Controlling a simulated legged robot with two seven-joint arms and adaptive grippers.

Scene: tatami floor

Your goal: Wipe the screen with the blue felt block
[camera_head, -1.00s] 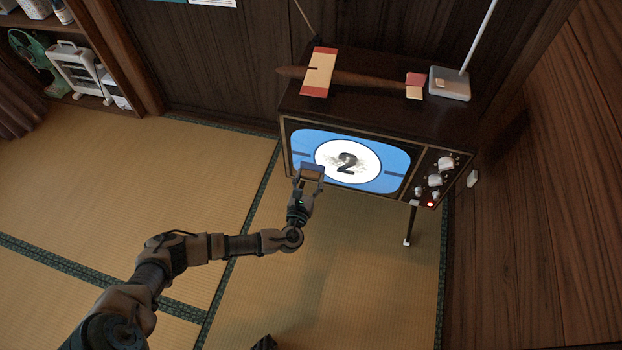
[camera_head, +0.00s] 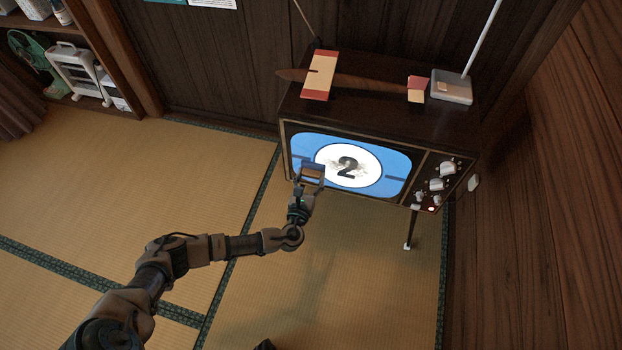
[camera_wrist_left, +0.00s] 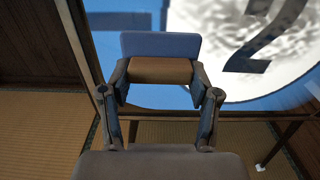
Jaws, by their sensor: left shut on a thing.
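The television screen (camera_head: 394,165) glows blue with a white circle and a black 2. Grey smudges lie around the 2, and they also show in the left wrist view on the screen (camera_wrist_left: 285,50). My left gripper (camera_head: 311,178) is shut on the blue felt block (camera_wrist_left: 160,45), which has a brown back held between the fingers. The block is in front of the lower left part of the screen, left of the smudges. I cannot tell whether its felt face touches the glass.
The television cabinet (camera_head: 395,122) stands on legs near a wooden wall. A wooden paddle-like object (camera_head: 345,79) and an antenna base (camera_head: 451,86) rest on top. Knobs (camera_head: 440,184) flank the screen's right side. A shelf (camera_head: 95,45) is far left; the tatami floor (camera_head: 120,190) is clear.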

